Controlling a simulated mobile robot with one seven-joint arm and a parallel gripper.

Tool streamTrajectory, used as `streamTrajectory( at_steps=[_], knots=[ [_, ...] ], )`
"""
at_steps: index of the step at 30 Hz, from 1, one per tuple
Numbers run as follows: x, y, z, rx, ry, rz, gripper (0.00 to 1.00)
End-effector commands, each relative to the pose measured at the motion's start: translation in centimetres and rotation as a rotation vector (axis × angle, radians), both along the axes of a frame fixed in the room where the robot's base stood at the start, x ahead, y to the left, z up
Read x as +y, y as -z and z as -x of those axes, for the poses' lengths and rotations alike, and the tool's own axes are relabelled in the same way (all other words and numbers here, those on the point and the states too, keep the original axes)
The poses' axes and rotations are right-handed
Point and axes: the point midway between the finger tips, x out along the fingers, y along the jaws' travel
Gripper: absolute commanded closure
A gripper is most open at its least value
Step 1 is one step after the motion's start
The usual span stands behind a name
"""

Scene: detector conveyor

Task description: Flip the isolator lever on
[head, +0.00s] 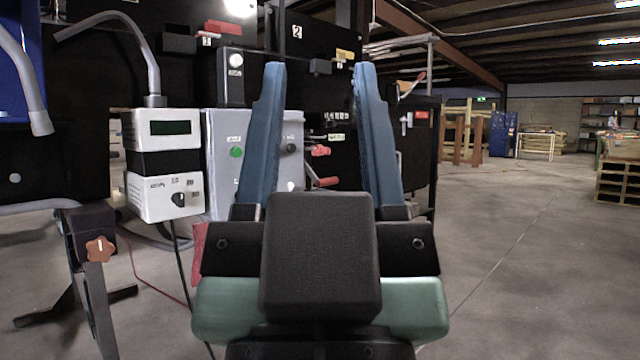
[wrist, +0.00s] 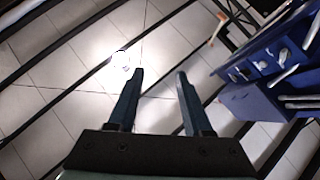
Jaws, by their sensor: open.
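My gripper (head: 318,68) is open and empty, its two blue fingers pointing up and wide apart in front of the dark machine. It also shows open in the wrist view (wrist: 160,74). Between the fingers, behind them, a red-handled lever (head: 325,182) sticks out low on the machine, and another red part (head: 320,150) sits just above it. A third red-tipped lever (head: 413,82) shows right of the right finger, at the machine's upper right. Labels are too small to tell which is the isolator lever. No finger visibly touches any of them.
A grey control box (head: 223,160) with a green button and a white instrument (head: 165,195) stand left of my gripper. A bent grey pipe (head: 150,75) rises above the instrument. Open floor (head: 540,250) lies to the right. The wrist view shows a bright lamp (wrist: 122,60) and blue equipment (wrist: 260,95).

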Motion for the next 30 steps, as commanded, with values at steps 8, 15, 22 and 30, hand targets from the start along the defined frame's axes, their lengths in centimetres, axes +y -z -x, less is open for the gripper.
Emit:
streamTrajectory(
  at_steps=[8, 15, 22, 30],
  knots=[
    [0.0, -1.8, 0.0, 0.000, 0.000, 0.000, 0.97],
    [0.0, -8.1, 0.0, 0.000, 0.000, 0.000, 1.00],
    [0.0, -16.1, 0.0, 0.000, 0.000, 0.000, 1.00],
    [0.0, -20.4, 0.0, 0.000, 0.000, 0.000, 1.00]
  ],
)
